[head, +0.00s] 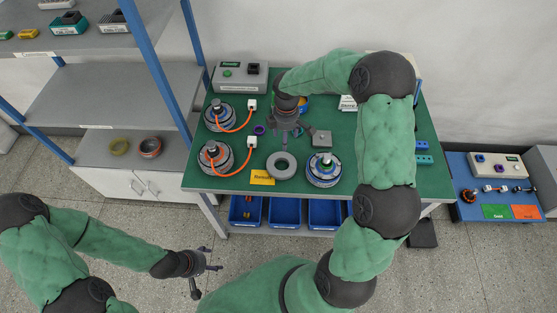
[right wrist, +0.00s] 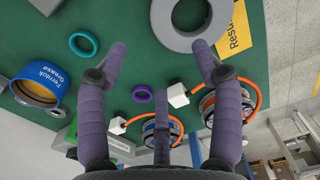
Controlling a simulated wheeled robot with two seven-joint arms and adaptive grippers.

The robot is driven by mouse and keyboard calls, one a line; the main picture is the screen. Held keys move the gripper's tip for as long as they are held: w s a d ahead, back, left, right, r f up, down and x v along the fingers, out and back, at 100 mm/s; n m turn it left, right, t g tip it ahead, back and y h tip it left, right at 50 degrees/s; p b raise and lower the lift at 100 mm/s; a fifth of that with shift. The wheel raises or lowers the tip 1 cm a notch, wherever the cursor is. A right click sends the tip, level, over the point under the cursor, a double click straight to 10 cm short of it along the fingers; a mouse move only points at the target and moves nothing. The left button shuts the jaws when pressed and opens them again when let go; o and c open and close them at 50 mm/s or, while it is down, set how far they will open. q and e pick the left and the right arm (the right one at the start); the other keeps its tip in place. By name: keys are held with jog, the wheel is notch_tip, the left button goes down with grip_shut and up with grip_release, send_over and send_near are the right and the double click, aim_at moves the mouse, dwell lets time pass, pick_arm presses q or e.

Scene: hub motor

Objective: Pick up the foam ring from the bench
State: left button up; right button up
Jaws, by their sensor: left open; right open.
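The grey foam ring (head: 281,175) lies flat on the green bench (head: 235,185) near its front edge, beside the yellow label. In the right wrist view the ring (right wrist: 190,43) is at the top, cut off by the frame edge. My right gripper (head: 286,133) is above the bench, behind the ring and apart from it. In the right wrist view its fingers (right wrist: 160,58) are spread and empty, with the ring beyond the fingertips. My left gripper (head: 207,262) is open and empty over the floor, in front of the bench at the lower left.
Two hub motors (head: 216,157) with orange cables stand on the left of the bench, another (head: 324,170) right of the ring. A small grey block (head: 321,138), a purple ring (right wrist: 142,94), a teal ring (right wrist: 84,44) and a grease tin (right wrist: 36,86) are near the right gripper.

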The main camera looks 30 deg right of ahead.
send_over(282, 153)
jog(key=f, duration=0.4)
jog(key=shift+s+d+b, duration=0.35)
jog(key=shift+s+b, duration=0.05)
jog(key=shift+w+a+f+b, duration=0.1)
jog(key=shift+f+b, duration=0.2)
jog(key=shift+f, duration=0.7)
jog(key=shift+w+a+f+b, duration=0.15)
jog(key=shift+f+b, duration=0.1)
jog(key=shift+f, duration=0.75)
jog(key=shift+w+a+f+b, duration=0.1)
jog(key=shift+f+b, duration=0.2)
jog(key=shift+f, duration=0.7)
jog(key=c, duration=1)
